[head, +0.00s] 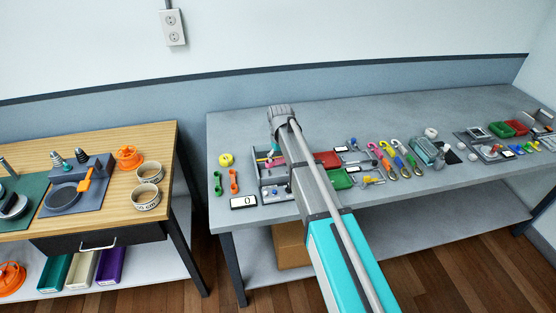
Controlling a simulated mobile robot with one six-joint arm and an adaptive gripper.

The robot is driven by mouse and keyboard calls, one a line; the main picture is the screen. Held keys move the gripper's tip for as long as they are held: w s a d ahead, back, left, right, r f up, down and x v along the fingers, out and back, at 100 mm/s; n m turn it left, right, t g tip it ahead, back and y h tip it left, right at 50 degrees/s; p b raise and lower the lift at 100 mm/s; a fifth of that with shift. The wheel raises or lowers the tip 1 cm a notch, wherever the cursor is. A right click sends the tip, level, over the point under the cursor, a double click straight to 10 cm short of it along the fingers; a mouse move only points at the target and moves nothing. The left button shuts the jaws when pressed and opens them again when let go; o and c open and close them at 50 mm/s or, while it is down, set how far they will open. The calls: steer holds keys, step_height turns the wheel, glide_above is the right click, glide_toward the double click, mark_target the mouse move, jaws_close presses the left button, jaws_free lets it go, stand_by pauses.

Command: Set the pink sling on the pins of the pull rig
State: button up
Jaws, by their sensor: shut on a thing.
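My gripper (272,152) is small in the head view, below my wrist and over the left part of the grey table. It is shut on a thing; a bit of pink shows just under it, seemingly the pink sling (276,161). Most of the sling is hidden or too small to make out. The pull rig (263,183) is a grey frame with a readout (243,202) showing 0 at its front left. My arm covers the rig's right part. I cannot tell whether the sling touches the pins.
Green and orange links (233,181) and a yellow round piece (226,160) lie left of the rig. Several coloured straps with hooks (392,158) lie farther right. The table's back strip is clear.

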steer(key=shift+w+a+f+m, duration=0.1)
steer(key=shift+w+f+m, duration=0.1)
steer(key=shift+w+m, duration=0.25)
steer(key=shift+w+f+m, duration=0.15)
steer(key=shift+w+m, duration=0.3)
steer(key=shift+f+b, duration=0.15)
steer(key=shift+b, duration=0.15)
